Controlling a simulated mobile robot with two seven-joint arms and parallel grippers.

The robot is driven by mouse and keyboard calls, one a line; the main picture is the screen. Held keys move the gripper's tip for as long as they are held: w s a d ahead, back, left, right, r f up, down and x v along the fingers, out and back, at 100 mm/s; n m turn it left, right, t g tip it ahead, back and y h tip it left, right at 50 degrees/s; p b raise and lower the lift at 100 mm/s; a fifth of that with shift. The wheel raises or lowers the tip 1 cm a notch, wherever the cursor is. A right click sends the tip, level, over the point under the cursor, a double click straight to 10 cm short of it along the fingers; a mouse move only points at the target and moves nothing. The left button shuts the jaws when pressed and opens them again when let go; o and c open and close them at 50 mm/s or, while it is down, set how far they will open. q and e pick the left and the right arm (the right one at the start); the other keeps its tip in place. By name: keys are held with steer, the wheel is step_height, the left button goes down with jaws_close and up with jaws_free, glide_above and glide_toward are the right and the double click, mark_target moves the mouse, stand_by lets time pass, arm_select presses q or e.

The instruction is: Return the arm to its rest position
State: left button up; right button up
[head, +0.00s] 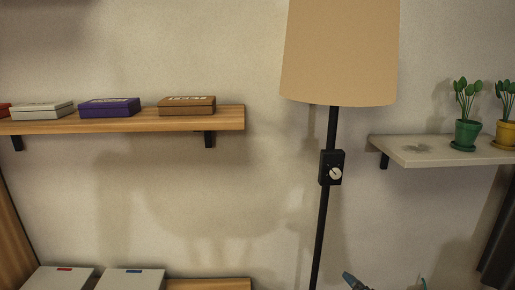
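The tips of a dark blue-grey part, which looks like my own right gripper or arm (356,282), show at the bottom edge, just right of the lamp pole. A small bluish tip shows a little farther right. The rest is cut off by the frame, so I cannot tell whether the gripper is open or shut. No held object is visible. My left gripper is not in view.
A floor lamp has a tan shade (340,55), a black pole (321,235) and a dial box (331,168). A wooden shelf (225,118) at left holds flat boxes. A pale shelf (405,155) at right holds potted plants (467,132). White boxes (130,280) sit low left.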

steer(key=s+f+m+g, duration=0.2)
steer(key=s+f+m, duration=0.3)
steer(key=s+f, duration=0.4)
steer(key=s+d+f+m+g, duration=0.1)
steer(key=s+f+m, duration=0.3)
steer(key=s+f, duration=0.6)
step_height(320, 180, down, 8)
steer(key=shift+s+f+m+g, duration=0.1)
steer(key=shift+s+m+g, duration=0.2)
steer(key=shift+m+g, duration=0.15)
steer(key=shift+d, duration=0.1)
